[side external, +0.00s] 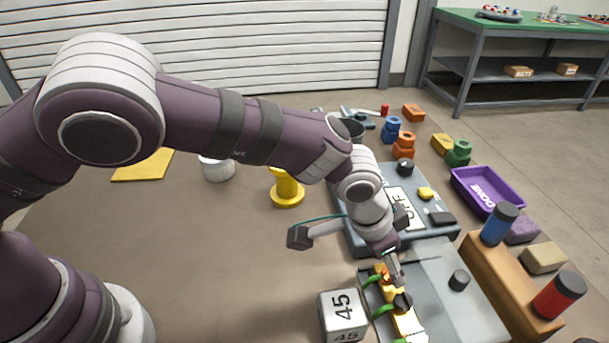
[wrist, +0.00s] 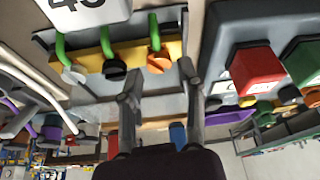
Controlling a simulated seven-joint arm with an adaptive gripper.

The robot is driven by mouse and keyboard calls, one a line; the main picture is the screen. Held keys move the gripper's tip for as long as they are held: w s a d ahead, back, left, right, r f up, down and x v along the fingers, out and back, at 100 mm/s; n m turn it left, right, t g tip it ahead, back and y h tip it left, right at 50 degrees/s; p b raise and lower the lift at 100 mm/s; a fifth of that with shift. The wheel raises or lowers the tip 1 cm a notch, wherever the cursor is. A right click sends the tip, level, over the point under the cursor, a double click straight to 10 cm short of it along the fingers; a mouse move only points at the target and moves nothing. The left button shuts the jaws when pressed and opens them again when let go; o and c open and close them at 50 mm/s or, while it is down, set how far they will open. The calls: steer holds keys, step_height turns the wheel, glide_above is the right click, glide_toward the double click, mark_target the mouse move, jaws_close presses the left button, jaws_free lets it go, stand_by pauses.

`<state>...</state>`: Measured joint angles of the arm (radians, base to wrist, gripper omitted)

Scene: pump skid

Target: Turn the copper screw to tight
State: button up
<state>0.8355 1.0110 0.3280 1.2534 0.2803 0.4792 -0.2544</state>
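The copper screw (wrist: 158,64) is an orange-copper knob on a yellow block (wrist: 92,62), at the right end of a row in the wrist view. A black screw (wrist: 115,70) and a pale grey screw (wrist: 73,76) share the block, with green curved pieces behind. In the side view the copper screw (side external: 382,269) shows partly beside my gripper (side external: 393,274). In the wrist view my gripper (wrist: 160,84) is open, its two fingers apart with nothing between them. The screw lies just beyond the fingertips, between their lines; I cannot tell if they touch.
A white cube marked 45 (side external: 343,314) stands close left of the block. A grey panel (side external: 425,230) with knobs lies behind. A wooden stand (side external: 498,275) with blue and red cylinders and a purple tray (side external: 488,190) are right.

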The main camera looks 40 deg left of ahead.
steer(key=shift+w+d+f, duration=0.15)
steer(key=shift+f, duration=0.3)
jaws_close()
steer(key=shift+w+m+g+h, duration=0.1)
steer(key=shift+m+g+h, duration=0.3)
steer(key=shift+m, duration=1.05)
steer(key=shift+m+g+h, duration=0.3)
steer(key=shift+m+g, duration=0.2)
steer(key=shift+m, duration=0.95)
jaws_free()
